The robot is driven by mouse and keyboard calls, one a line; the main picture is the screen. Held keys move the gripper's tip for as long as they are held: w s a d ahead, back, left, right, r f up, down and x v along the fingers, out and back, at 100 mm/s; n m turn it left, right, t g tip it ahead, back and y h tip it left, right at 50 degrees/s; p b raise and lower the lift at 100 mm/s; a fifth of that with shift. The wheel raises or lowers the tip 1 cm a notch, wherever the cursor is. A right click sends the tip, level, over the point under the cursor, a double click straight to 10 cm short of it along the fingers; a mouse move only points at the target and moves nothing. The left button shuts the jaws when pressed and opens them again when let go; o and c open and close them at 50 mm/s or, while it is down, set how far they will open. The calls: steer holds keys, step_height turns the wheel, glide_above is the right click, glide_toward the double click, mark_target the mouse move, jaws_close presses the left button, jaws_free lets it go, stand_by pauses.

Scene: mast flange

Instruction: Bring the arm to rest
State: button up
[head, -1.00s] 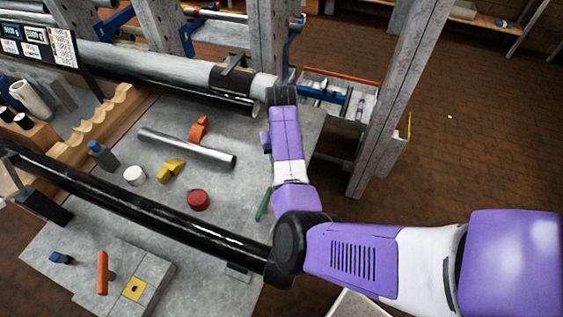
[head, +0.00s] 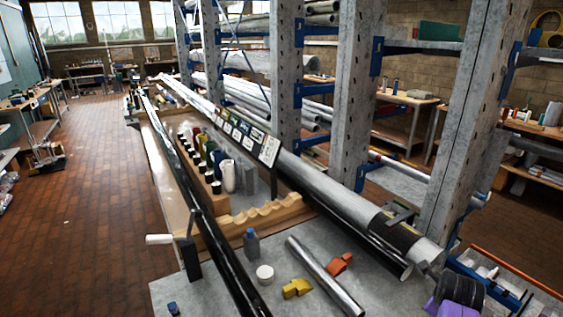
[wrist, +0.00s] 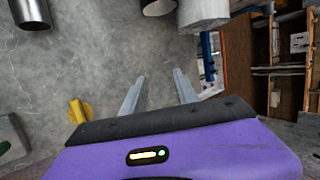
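My gripper (wrist: 158,90) shows in the wrist view with its two grey fingers apart and nothing between them. Grey bench surface lies beyond the fingers. Only a purple and dark piece of my arm (head: 458,298) shows at the bottom right, close to the end of the long grey pipe (head: 335,195).
Rack posts (head: 355,90) rise behind. Brick floor (head: 95,200) is open at left.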

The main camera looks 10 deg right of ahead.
steer(key=s+r+n+t+h+b, duration=0.1)
steer(key=s+r+n+t+h, duration=0.35)
steer(key=n, duration=0.85)
steer(key=s+a+r+n+t+y+b, duration=0.1)
steer(key=s+a+r+n+t+y, duration=0.2)
steer(key=s+a+n, duration=0.45)
steer(key=s+a+r+n+t+y+b, duration=0.15)
steer(key=s+a+n+t+y, duration=0.3)
steer(key=a+n, duration=0.55)
steer(key=s+a+f+g+y+b, duration=0.1)
steer(key=s+a, duration=0.6)
steer(key=s, duration=0.4)
steer(key=s+a+f+g+y+b, duration=0.1)
steer(key=s+a+f+b, duration=0.1)
steer(key=s+a, duration=0.5)
steer(key=s, duration=0.4)
steer(key=shift+s+a+g+b, duration=0.25)
steer(key=shift+a+g+b, duration=0.05)
